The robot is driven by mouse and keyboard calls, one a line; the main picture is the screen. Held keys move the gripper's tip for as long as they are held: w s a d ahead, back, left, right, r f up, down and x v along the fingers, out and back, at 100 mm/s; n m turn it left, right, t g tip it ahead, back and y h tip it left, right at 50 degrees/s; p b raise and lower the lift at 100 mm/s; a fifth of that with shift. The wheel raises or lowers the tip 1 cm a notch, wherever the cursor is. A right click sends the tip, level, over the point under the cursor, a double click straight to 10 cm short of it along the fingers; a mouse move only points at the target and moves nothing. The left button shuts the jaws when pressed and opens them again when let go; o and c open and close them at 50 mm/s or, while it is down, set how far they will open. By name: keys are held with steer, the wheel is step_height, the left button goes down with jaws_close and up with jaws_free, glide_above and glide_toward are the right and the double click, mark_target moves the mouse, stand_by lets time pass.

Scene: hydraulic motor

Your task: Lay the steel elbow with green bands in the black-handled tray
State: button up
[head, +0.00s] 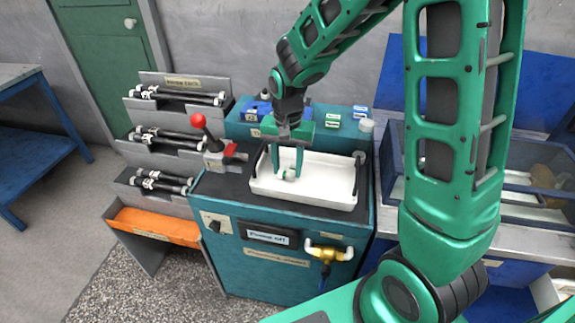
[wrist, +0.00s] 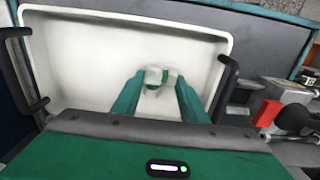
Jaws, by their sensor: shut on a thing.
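The steel elbow with green bands (wrist: 154,78) is between the fingertips of my gripper (wrist: 158,88) in the wrist view. My gripper is shut on it. In the head view the elbow (head: 290,174) shows as a small pale piece at the tips of my gripper (head: 287,172). The white tray with black handles (head: 325,195) stands on the teal cabinet, and the elbow is over its left part. The tray's walls and both handles also show in the wrist view (wrist: 80,85). I cannot tell whether the elbow touches the tray floor. The rest of the tray is empty.
A red-knobbed lever (head: 198,121) stands left of the tray. A rack with several black-and-silver cylinders (head: 175,135) is further left. A glass-sided tank (head: 530,170) stands at the right. A brass fitting (head: 328,253) sticks out of the cabinet front.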

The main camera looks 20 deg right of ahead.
mark_target(288, 170)
steer(key=shift+f, duration=0.1)
steer(key=o, duration=1.1)
steer(key=shift+o, duration=0.2)
step_height(288, 170, up, 12)
steer(key=s+d+r, duration=0.2)
steer(key=s+d, duration=0.9)
steer(key=d, duration=0.1)
steer(key=s+d, duration=0.3)
steer(key=s, duration=0.4)
steer(key=s+d+f, duration=0.1)
steer(key=s+d, duration=0.2)
steer(key=s, duration=0.5)
steer(key=shift+f+n, duration=0.3)
steer(key=shift+s, duration=0.1)
